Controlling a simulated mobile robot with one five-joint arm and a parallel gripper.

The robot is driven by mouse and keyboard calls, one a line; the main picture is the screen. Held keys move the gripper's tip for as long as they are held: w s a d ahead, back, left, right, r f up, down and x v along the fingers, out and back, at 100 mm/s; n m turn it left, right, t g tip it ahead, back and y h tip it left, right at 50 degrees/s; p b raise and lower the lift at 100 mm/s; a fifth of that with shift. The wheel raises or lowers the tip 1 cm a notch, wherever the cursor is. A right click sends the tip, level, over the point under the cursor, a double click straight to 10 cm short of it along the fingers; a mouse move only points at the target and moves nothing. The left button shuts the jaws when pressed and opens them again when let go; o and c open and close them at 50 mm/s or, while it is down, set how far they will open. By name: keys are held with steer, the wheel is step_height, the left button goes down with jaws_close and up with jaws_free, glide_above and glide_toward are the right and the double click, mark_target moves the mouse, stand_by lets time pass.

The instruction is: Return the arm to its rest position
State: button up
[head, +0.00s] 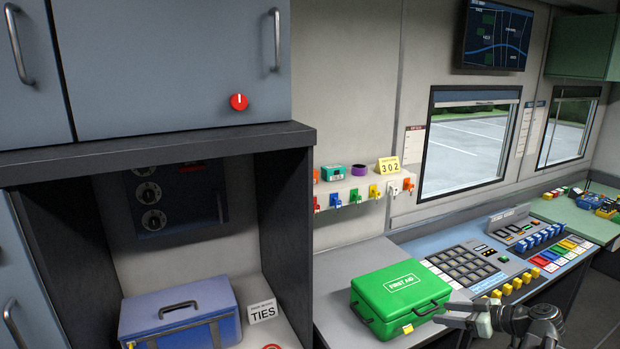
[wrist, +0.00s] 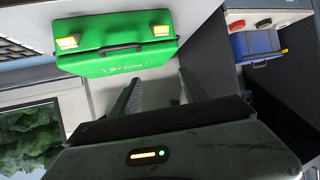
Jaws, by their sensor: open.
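My gripper (head: 447,314) shows low in the head view, beside the right edge of a green first aid case (head: 398,292). My arm runs off to the right from it. In the wrist view my gripper (wrist: 160,80) has its two dark fingers apart with nothing between them. The same green case (wrist: 118,55) lies ahead of the fingertips there, with its handle and two yellow latches showing. I cannot tell whether the gripper touches the case.
A control console (head: 470,268) with rows of buttons lies behind my gripper. A wall rack (head: 362,187) of coloured hooks is above the counter.

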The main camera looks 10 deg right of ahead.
steer(key=w+a+f+n+g+b, duration=0.2)
steer(key=a+f, duration=0.2)
steer(key=a, duration=0.6)
steer(key=w+a+f+n+g+y+b, duration=0.1)
steer(key=w+a+f+g, duration=0.2)
steer(key=a, duration=0.8)
steer(key=w+a+f+n+g+b, duration=0.2)
steer(key=a+f, duration=0.3)
steer(key=a, duration=0.5)
steer(key=s+a+f+m+g+h+b, duration=0.25)
steer(key=s+a+f+h, duration=0.2)
steer(key=a+f, duration=0.45)
steer(key=d+m+h, duration=0.1)
steer(key=m, duration=0.2)
steer(key=s+d+m+g+h, duration=0.1)
steer(key=d+m, duration=0.1)
steer(key=s+d+m+h, duration=0.1)
steer(key=d+m, duration=0.1)
steer(key=m, duration=0.1)
steer(key=shift+s+d+r+m, duration=0.1)
steer(key=shift+d+r+m, duration=0.15)
steer(key=shift+m, duration=0.1)
